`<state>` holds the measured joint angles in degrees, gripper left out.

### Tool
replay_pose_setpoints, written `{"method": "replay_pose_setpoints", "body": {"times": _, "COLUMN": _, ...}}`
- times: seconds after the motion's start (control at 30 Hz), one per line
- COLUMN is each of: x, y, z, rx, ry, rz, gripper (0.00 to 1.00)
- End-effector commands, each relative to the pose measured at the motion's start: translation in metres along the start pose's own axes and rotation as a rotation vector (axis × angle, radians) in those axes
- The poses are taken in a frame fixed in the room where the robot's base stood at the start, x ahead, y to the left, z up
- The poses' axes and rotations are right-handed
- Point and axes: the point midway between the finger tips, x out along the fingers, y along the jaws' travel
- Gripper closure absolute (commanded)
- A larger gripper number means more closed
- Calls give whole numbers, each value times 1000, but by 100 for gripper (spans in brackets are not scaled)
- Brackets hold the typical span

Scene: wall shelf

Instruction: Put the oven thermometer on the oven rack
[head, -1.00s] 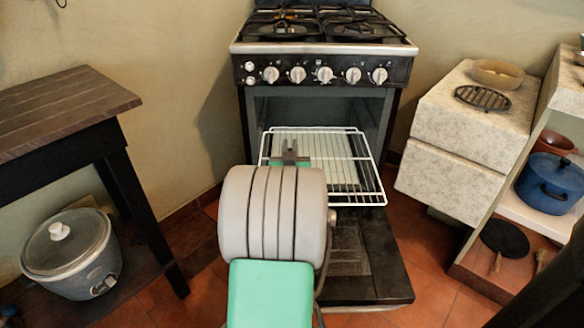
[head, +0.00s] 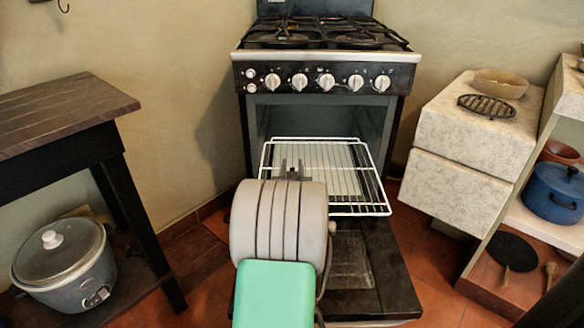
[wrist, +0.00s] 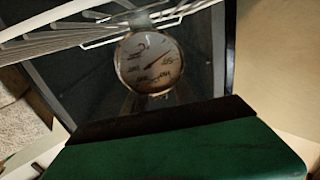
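The oven thermometer (wrist: 149,57) has a round, pale dial in a metal rim. In the wrist view it is ahead of my gripper, close beside the white rack wires, with its numbers upside down. It cannot be made out in the head view. The white wire oven rack (head: 375,211) is pulled out of the oven; its wires cross the top of the wrist view (wrist: 60,40). My gripper (head: 291,167) is at the rack's front left part, its two prongs showing above the grey wrist. Whether the fingers hold the thermometer is not clear; their tips are largely hidden.
The stove (head: 325,70) stands against the wall with its oven door (head: 385,270) lowered under the rack. A dark wooden table (head: 60,110) stands at left, a slow cooker (head: 65,265) below it. Pale stone blocks (head: 455,185) and shelves with a blue pot (head: 555,190) are at right.

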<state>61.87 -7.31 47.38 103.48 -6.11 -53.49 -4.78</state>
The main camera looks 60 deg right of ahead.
Motion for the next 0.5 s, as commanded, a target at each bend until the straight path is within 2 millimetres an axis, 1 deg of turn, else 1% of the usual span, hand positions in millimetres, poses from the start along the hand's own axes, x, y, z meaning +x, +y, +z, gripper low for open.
{"method": "replay_pose_setpoints", "body": {"times": 0.23, "x": 0, "y": 0, "z": -1, "rx": 0, "ry": 0, "rz": 0, "gripper": 64}}
{"method": "replay_pose_setpoints", "body": {"times": 0.33, "x": -1, "y": 0, "z": -6, "rx": 0, "ry": 0, "rz": 0, "gripper": 64}}
{"method": "replay_pose_setpoints", "body": {"times": 0.43, "x": -18, "y": 0, "z": -6, "rx": 0, "ry": -2, "rz": 0, "gripper": 64}}
{"method": "replay_pose_setpoints", "body": {"times": 0.5, "x": -35, "y": 1, "z": -8, "rx": 0, "ry": -1, "rz": 2, "gripper": 64}}
